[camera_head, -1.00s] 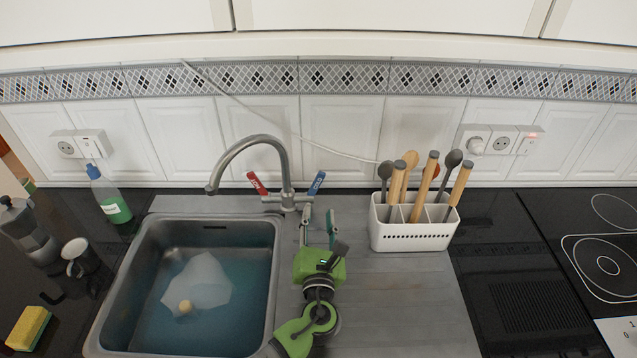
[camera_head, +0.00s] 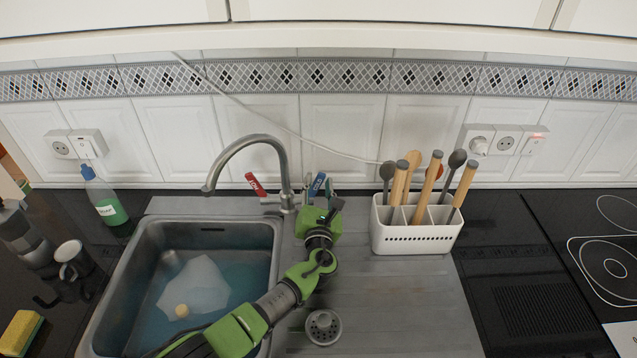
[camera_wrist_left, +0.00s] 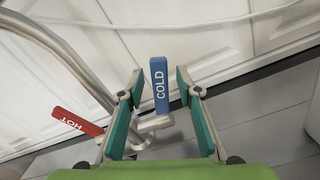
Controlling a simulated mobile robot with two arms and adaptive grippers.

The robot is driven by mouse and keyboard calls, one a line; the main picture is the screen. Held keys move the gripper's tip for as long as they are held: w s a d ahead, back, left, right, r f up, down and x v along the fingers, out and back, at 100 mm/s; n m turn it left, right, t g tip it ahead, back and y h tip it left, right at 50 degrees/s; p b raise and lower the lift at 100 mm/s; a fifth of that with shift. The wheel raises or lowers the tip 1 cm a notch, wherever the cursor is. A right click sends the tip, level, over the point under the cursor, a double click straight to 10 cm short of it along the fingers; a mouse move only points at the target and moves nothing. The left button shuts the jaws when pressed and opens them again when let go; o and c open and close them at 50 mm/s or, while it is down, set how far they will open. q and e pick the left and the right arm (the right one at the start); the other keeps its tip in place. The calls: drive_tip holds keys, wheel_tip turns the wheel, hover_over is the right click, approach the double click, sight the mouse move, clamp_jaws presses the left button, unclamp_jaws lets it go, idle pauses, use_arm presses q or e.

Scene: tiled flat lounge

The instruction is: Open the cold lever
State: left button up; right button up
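The blue cold lever (camera_head: 317,184) stands upright on the right side of the tap (camera_head: 286,182) in the head view. In the left wrist view the blue lever, marked COLD (camera_wrist_left: 159,84), rises between the two teal finger pads. My left gripper (camera_head: 318,186) is at the lever, its fingers on either side of it. In the wrist view the gripper (camera_wrist_left: 160,108) is open, with gaps between the pads and the lever. The red hot lever (camera_head: 255,184) is on the tap's left side and also shows in the wrist view (camera_wrist_left: 78,121). My right gripper is not in view.
The sink (camera_head: 130,262) with bluish water is left of my arm. A white utensil holder (camera_head: 416,240) with several utensils stands to the right. A drain strainer (camera_head: 323,327) lies on the drainboard. A soap bottle (camera_head: 108,205) is at the far left.

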use_arm(q)
drive_tip(key=shift+w, duration=0.85)
clamp_jaws()
drive_tip(key=shift+s+f+b, duration=0.1)
drive_tip(key=shift+f+b, duration=0.1)
drive_tip(key=shift+b, duration=0.25)
drive_tip(key=s+t+b, duration=0.1)
drive_tip(key=t+b, duration=0.1)
drive_tip(key=b, duration=0.5)
drive_tip(key=shift+s+f, duration=0.15)
drive_tip(key=shift+f, duration=0.05)
drive_tip(key=shift+s+r+t+b, duration=0.15)
drive_tip(key=shift+t+b, duration=0.25)
drive_tip(key=shift+b, duration=0.3)
drive_tip(key=shift+r, duration=0.15)
